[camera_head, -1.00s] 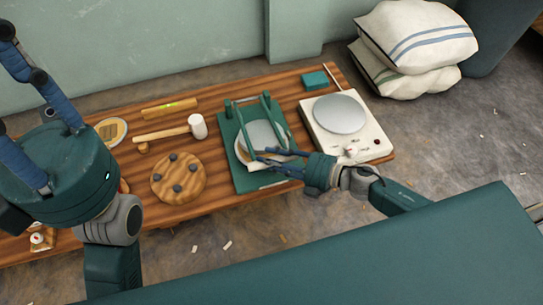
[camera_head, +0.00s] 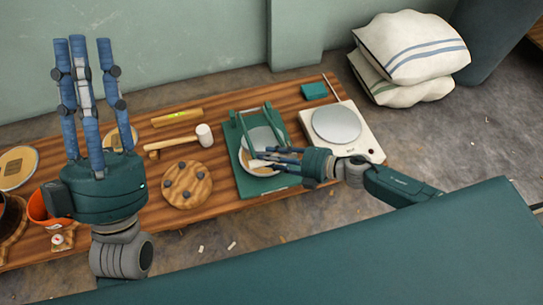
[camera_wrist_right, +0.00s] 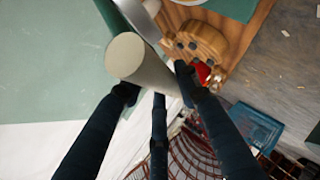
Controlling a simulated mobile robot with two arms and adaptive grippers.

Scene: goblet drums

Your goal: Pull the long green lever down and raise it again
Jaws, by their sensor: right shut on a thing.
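The green press (camera_head: 282,188) stands on the wooden table, with a flat green base and two green arms (camera_head: 272,118) slanting over a round grey plate. My right gripper (camera_head: 262,158) reaches over its front from the right. In the right wrist view its fingers are closed around a pale cylindrical handle (camera_wrist_right: 138,62), which looks like the lever's grip. The fingers partly hide the handle and plate in the head view, so the lever's exact angle is unclear. My left gripper (camera_head: 83,85) is raised over the table's left part, fingers pointing up, apart and empty.
A white scale-like device (camera_head: 352,140) stands close right of the press. A round wooden board (camera_head: 188,186) with dark knobs and a mallet (camera_head: 178,141) lie to the left. An orange bowl (camera_head: 40,208) stands near my left gripper. Sacks (camera_head: 415,45) lie behind the table.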

